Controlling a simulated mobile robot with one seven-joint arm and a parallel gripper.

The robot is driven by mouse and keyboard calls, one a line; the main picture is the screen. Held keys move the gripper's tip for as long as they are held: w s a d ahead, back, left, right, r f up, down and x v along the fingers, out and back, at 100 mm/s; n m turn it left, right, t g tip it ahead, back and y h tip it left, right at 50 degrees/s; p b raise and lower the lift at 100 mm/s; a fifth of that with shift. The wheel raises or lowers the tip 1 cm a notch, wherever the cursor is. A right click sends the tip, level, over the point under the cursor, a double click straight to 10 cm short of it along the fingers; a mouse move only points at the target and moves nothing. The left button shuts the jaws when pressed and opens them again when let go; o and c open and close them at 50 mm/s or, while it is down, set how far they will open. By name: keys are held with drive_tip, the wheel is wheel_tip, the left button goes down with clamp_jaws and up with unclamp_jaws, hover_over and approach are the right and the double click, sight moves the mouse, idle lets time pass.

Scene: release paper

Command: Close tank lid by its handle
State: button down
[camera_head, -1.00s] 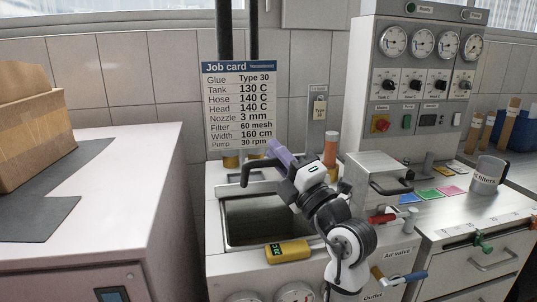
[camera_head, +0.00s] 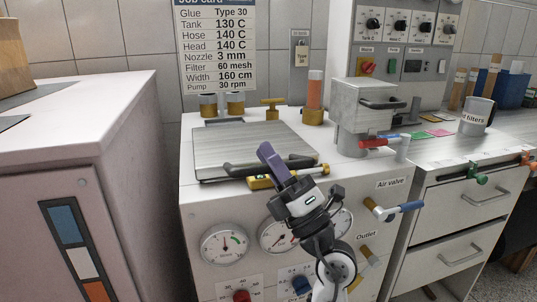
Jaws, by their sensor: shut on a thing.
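The tank lid (camera_head: 235,142) is a grey metal plate lying flat over the tank opening on top of the white machine (camera_head: 200,215). Its dark handle (camera_head: 238,169) is a bar along the lid's front edge. My gripper (camera_head: 268,158), with purple fingers, is at the middle of the handle and shut on it. The gripper and my wrist hide part of the handle and the lid's front right edge. The opening is covered, and no gap under the lid is plain to see.
A grey box with a handle (camera_head: 362,104) and a red-handled valve (camera_head: 374,143) stand to the right. A blue-handled air valve (camera_head: 404,208) juts from the front. A white cabinet (camera_head: 85,130) stands at left.

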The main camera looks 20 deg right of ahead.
drive_tip(key=shift+s+f, duration=0.15)
drive_tip(key=shift+f, duration=0.25)
drive_tip(key=c, duration=1.4)
unclamp_jaws()
drive_tip(key=shift+o, duration=0.2)
